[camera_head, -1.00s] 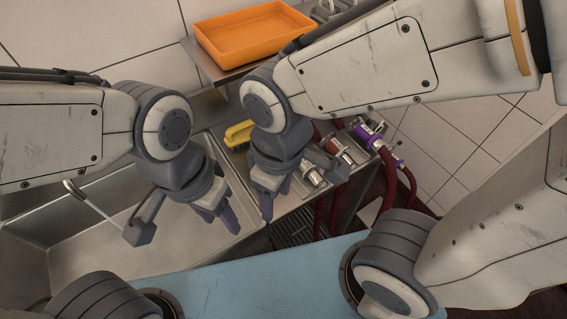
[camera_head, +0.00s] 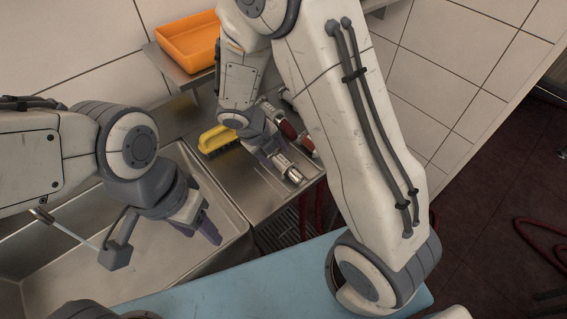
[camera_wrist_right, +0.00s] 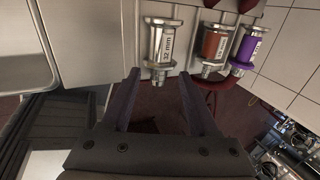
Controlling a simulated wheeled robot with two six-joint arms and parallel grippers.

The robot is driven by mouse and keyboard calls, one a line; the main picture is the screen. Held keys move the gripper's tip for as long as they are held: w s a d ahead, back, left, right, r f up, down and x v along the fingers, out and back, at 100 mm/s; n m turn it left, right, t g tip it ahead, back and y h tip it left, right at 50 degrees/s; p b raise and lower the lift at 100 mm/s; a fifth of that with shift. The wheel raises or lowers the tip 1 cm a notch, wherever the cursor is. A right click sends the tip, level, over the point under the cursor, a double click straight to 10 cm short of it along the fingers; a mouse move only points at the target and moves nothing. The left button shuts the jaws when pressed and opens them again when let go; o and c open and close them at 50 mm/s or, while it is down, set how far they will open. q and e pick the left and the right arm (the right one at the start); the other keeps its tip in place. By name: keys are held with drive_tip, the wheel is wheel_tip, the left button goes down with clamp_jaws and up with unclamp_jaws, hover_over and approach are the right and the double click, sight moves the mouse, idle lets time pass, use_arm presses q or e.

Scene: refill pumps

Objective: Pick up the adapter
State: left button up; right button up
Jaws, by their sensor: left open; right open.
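A silver adapter with a white "32 mm" label (camera_wrist_right: 162,45) lies ahead of my right gripper (camera_wrist_right: 160,78), which is open and empty. In the right wrist view it appears between and beyond the fingertips. A red-banded adapter (camera_wrist_right: 213,48) and a purple-banded one (camera_wrist_right: 249,46) sit to its right. In the head view the silver adapter (camera_head: 291,172) is at the edge of the steel counter and the red-banded one (camera_head: 288,130) is behind it; the right gripper's fingers are mostly hidden by my arm. My left gripper (camera_head: 199,228) is open and empty over the sink.
A yellow brush (camera_head: 217,139) lies on the counter left of my right wrist. An orange tray (camera_head: 187,42) rests on a shelf behind. The sink (camera_head: 160,262) is at the left. Dark red hoses (camera_head: 319,207) hang near the adapters.

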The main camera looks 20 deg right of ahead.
sight(284, 164)
drive_tip(key=x, duration=0.3)
drive_tip(key=shift+f+b, duration=0.1)
drive_tip(key=shift+b, duration=0.2)
drive_tip(key=shift+w+b+x, duration=0.15)
drive_tip(key=shift+b+x, duration=0.15)
drive_tip(key=shift+x, duration=1.25)
drive_tip(key=shift+w+b+x, duration=0.15)
drive_tip(key=shift+b+x, duration=0.15)
drive_tip(key=shift+x, duration=1.25)
drive_tip(key=shift+c, duration=0.2)
clamp_jaws()
